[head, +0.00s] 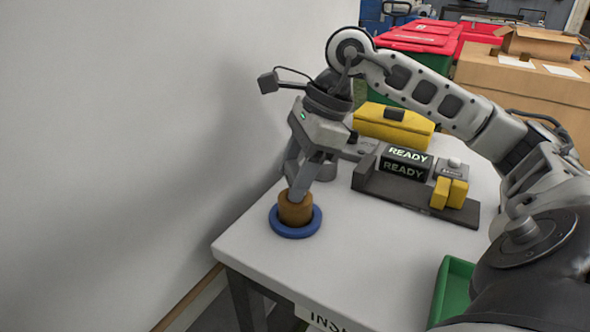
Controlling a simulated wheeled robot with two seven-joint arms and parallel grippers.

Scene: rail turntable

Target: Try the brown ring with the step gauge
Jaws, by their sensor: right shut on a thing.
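The brown ring (296,213), a short brown cylinder in this view, stands near the table's left corner. A round blue dish or ring (293,233) surrounds its base. My right gripper (297,194) points down at the brown ring from above and is shut on it; the fingertips overlap its top, and their exact grip is hard to see. I cannot tell for sure which thing is the step gauge. A dark device (404,168) with displays reading READY and yellow blocks stands to the right. My left gripper is not in view.
A yellow case (394,125) lies at the back of the white table (350,245). A green bin (452,285) is at the front right. A wall (130,130) runs close along the left. The table's middle front is clear. Cardboard boxes (525,85) stand behind.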

